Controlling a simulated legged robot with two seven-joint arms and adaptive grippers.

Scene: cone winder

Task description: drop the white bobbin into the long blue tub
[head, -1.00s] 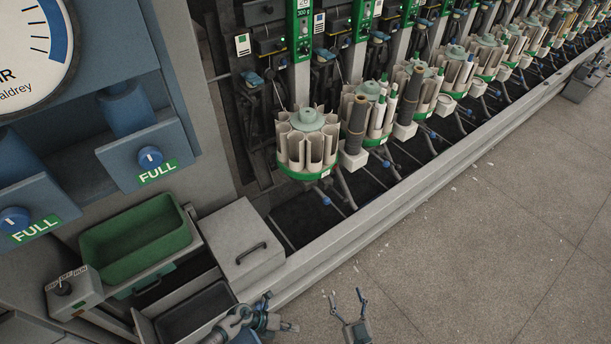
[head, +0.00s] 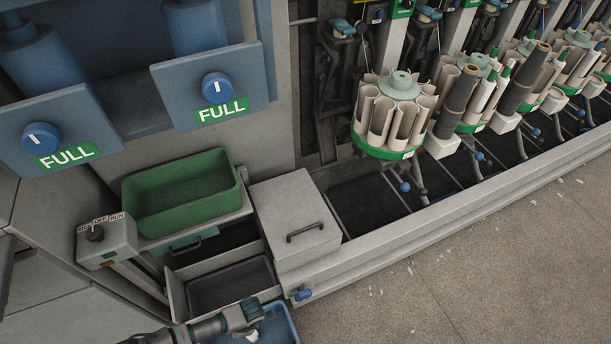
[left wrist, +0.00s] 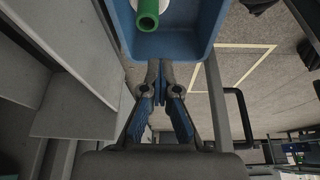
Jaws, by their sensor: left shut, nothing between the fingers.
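The blue tub (head: 289,322) shows at the bottom edge of the head view, partly cut off and partly behind my left arm. In the left wrist view, the blue tub (left wrist: 208,25) is at the top. A green tube (left wrist: 147,16) with a white round part (left wrist: 122,5) behind it shows within its outline, cut off by the frame. I cannot tell whether this is the white bobbin. My left gripper (left wrist: 160,66) is shut and empty, its fingertips close to the tub's near wall. In the head view, my left gripper (head: 252,312) is over the tub's left side. My right gripper is out of view.
A green bin (head: 181,196) sits on a shelf above an open drawer with a dark tray (head: 232,286). A grey lidded box (head: 295,222) stands right of them. A control box (head: 106,240) is at left. Machine heads run along the right; the floor (head: 500,270) is mostly clear.

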